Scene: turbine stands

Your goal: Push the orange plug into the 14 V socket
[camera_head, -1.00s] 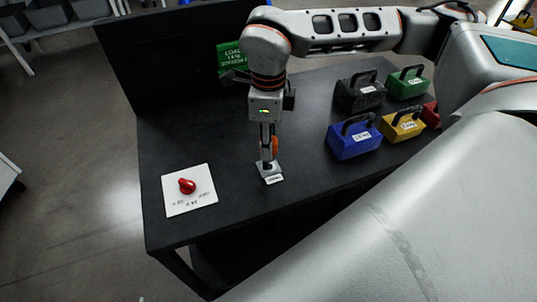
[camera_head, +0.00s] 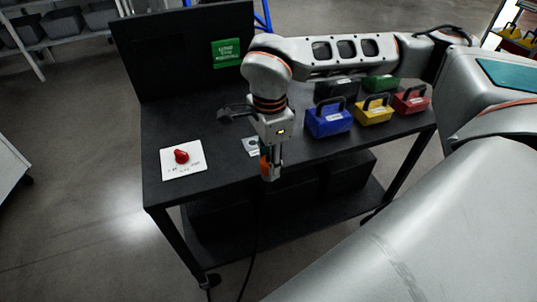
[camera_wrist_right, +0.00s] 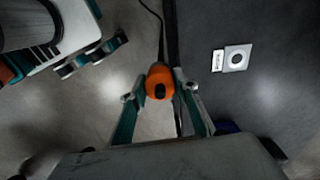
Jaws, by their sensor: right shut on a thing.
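The orange plug (camera_wrist_right: 160,82) is between the fingers of my right gripper (camera_wrist_right: 163,97), which is shut on it. In the head view the gripper (camera_head: 268,172) points down just off the table's front edge, with the orange plug (camera_head: 264,165) partly hidden by the fingers. A small pale socket plate (camera_head: 252,147) lies on the table behind and left of the plug. In the wrist view the socket plate (camera_wrist_right: 237,58) shows a dark round hole and a label, too small to read. My left gripper (camera_wrist_right: 92,55) shows at the wrist view's upper left, fingers apart and empty.
A white plate with a red knob (camera_head: 181,157) lies on the left of the black table (camera_head: 215,125). Blue (camera_head: 329,122), yellow (camera_head: 374,112) and red (camera_head: 411,101) handled blocks stand at the right. A dark cable (camera_head: 259,230) hangs below the plug.

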